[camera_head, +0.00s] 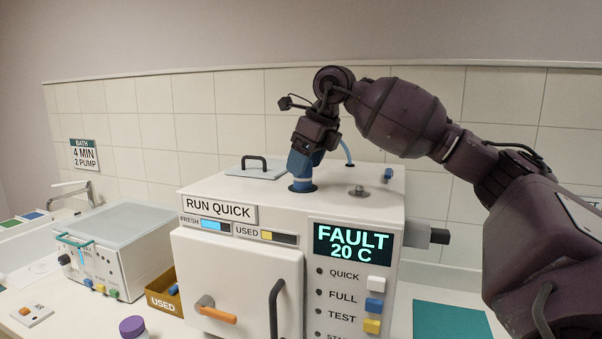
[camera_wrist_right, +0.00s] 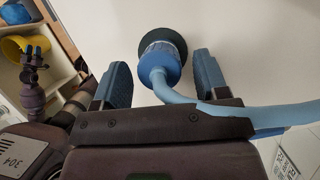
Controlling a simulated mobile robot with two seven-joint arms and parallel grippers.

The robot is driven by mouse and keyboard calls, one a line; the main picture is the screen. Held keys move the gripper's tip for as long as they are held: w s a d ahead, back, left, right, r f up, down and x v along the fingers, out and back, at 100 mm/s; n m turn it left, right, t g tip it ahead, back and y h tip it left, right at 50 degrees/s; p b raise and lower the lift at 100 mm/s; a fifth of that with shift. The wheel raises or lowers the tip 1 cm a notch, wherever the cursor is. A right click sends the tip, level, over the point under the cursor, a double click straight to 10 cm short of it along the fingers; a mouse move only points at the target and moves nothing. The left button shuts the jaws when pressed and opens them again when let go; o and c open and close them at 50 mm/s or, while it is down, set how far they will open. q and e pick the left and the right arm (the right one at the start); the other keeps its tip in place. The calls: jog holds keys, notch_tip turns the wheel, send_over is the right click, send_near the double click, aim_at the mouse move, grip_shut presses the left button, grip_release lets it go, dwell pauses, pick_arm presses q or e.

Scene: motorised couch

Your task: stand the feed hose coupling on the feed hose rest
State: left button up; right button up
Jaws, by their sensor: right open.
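The feed hose coupling (camera_head: 302,184) is blue with a pale band and sits upright in a dark ring on the machine's top. In the right wrist view the coupling (camera_wrist_right: 160,50) lies between my spread blue fingers, with a gap on both sides. My right gripper (camera_head: 303,167) is open, directly above and around it. The pale blue feed hose (camera_wrist_right: 215,113) runs off to the right beneath the gripper. A metal peg with a round base (camera_head: 358,191), possibly the feed hose rest, stands to the right. My left gripper (camera_wrist_right: 36,55) seems to show small in the wrist view, its jaws unclear.
A flat lid with a black handle (camera_head: 257,168) lies at the machine top's back left. A blue knob (camera_head: 388,174) is at its right. The front display (camera_head: 352,244) reads FAULT 20 C. A white bath unit (camera_head: 115,245) stands left. Clear top surface surrounds the peg.

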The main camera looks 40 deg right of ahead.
jog(key=v, duration=0.9)
dwell(0.4)
